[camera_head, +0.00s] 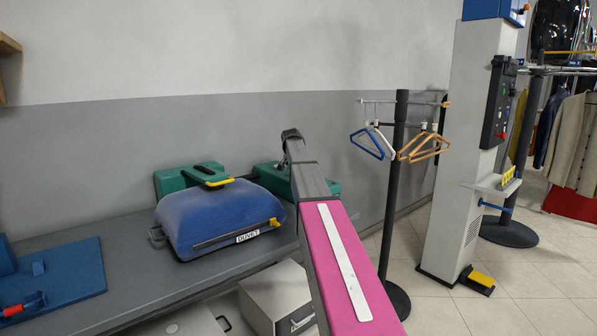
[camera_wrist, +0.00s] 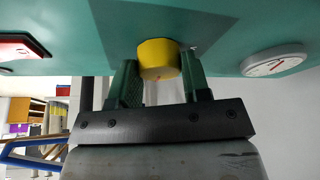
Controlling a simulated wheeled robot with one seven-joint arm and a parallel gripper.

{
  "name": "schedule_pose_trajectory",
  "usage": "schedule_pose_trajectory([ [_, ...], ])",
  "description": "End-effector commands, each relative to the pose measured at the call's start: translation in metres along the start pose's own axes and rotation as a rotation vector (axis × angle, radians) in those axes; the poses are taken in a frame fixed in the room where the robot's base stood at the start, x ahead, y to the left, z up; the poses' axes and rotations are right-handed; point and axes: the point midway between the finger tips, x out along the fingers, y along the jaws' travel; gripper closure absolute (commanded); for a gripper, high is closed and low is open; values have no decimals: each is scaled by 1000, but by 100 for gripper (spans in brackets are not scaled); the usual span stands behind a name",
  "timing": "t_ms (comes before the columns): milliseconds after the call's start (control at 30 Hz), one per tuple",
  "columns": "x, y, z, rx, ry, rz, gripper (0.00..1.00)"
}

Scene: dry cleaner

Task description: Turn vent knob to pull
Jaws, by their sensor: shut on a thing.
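The vent knob (camera_wrist: 157,57) is a yellow round knob on a teal panel (camera_wrist: 110,22), seen in the wrist view. My gripper (camera_wrist: 158,68) has its two green fingers on either side of the knob, shut on it. Neither a pull mark nor the knob's setting can be read from here. In the head view my arm reaches away toward the wall, over a green unit (camera_head: 268,175) on the grey bench. The knob and my fingertips cannot be made out in that view.
A white round gauge (camera_wrist: 273,61) sits right of the knob and a red-edged plate (camera_wrist: 22,46) left of it. In the head view a blue padded case (camera_head: 215,215) stands on the bench (camera_head: 85,235) left of my arm. A hanger stand (camera_head: 396,170) is to the right.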

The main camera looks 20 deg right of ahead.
Motion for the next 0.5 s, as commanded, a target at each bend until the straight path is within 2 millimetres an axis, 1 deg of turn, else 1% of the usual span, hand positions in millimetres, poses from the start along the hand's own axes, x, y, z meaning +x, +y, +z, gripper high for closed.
schedule_pose_trajectory([
  [467, 0, 0, 1, 14, -3, 6, 80],
  [500, 0, 0, 1, 14, -3, 6, 50],
])
